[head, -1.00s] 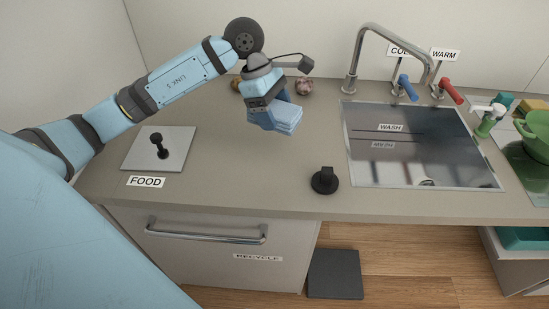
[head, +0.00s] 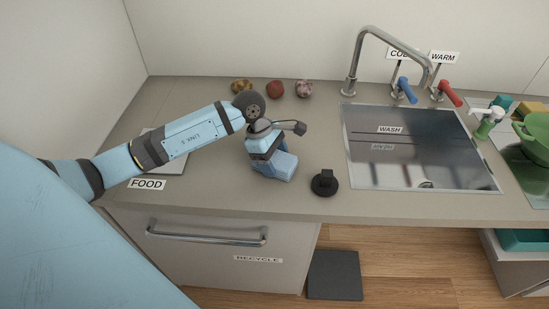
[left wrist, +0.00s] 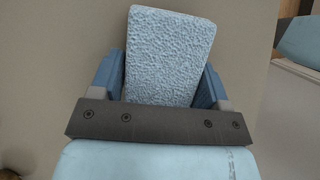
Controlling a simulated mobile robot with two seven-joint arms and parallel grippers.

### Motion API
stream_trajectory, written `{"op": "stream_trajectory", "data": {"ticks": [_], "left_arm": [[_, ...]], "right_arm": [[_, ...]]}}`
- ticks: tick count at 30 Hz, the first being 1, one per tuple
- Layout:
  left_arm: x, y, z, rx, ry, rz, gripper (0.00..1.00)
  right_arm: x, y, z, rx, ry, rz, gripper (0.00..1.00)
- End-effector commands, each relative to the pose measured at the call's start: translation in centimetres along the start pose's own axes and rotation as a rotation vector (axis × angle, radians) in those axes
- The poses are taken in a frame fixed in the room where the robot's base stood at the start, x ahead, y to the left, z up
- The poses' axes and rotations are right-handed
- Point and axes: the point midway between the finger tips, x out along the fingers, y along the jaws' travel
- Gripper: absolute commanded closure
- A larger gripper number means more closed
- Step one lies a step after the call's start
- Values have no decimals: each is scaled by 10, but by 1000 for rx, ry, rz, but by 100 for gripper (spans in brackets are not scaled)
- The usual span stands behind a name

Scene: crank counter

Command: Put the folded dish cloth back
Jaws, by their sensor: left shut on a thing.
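The folded dish cloth (head: 284,167) is a light blue block in my left gripper (head: 275,172), low over the counter, left of the black knob. The left wrist view shows the cloth (left wrist: 168,55) between the two blue fingers (left wrist: 165,85), with the beige counter behind it. The left gripper is shut on the cloth. I cannot tell whether the cloth touches the counter. My right gripper is not in view.
The black knob (head: 325,183) stands right of the cloth near the counter's front edge. The sink (head: 420,170) lies further right, with a tall faucet (head: 352,60). Several round items, one a red one (head: 275,89), lie along the back wall. The FOOD plate (head: 170,172) is partly behind my arm.

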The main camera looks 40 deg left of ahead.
Motion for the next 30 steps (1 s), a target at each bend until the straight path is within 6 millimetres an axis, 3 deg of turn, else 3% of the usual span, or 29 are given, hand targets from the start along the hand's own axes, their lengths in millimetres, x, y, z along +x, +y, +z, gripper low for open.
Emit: {"op": "stream_trajectory", "data": {"ticks": [8,9,12,23,30], "left_arm": [[4,0,-2,0,0,0,49],[3,0,-1,0,0,0,23],[2,0,-1,0,0,0,5],[-4,0,2,0,0,1,5],[-47,1,-1,2,4,5,5]], "right_arm": [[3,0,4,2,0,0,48],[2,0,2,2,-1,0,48],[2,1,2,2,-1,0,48],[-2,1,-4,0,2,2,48],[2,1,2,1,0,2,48]]}}
